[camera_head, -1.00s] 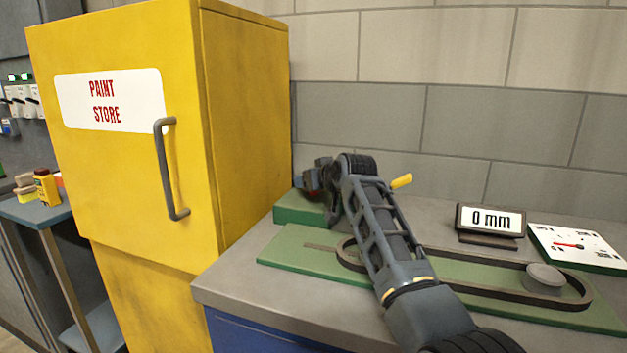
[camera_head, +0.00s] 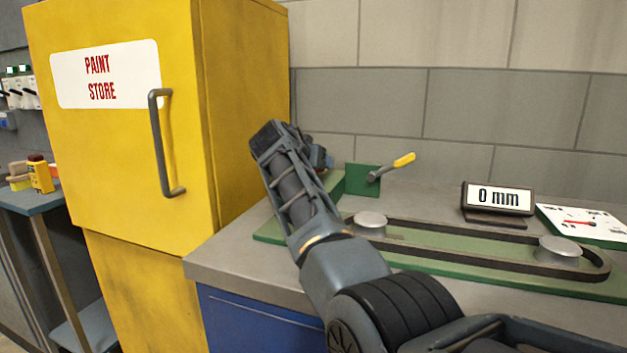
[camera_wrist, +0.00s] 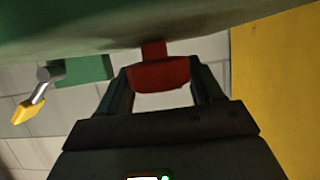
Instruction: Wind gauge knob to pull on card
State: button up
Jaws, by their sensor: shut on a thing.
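A red knob (camera_wrist: 158,73) with a short red stem shows in the wrist view, under a large green surface (camera_wrist: 100,22). My gripper (camera_wrist: 160,80) is shut on the knob, one finger on each side. In the head view my arm hides the knob and most of the gripper. A white dial panel (camera_head: 592,226) with a red needle lies at the right of the bench. A readout (camera_head: 497,198) beside it shows 0 mm. No written pull value is readable on a card.
A dark belt (camera_head: 470,232) runs round two grey pulleys on a green base plate (camera_head: 405,260). A yellow-tipped lever (camera_head: 403,160) sits on a green block (camera_head: 360,180). The yellow paint store cabinet (camera_head: 245,120) stands close left of my arm.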

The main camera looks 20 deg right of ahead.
jog(key=shift+f+m+g+h+b, duration=0.2)
jog(key=shift+m+g+h+b, duration=0.7)
jog(key=shift+b, duration=0.45)
jog(key=shift+r+m+g+h+b, duration=0.1)
jog(key=shift+m+g+h+b, duration=0.2)
jog(key=shift+m+g+b, duration=0.3)
jog(key=o, duration=1)
jog(key=shift+c, duration=0.2)
jog(key=shift+p+v, duration=0.4)
jog(key=shift+v, duration=3.45)
jog(key=shift+s, duration=0.1)
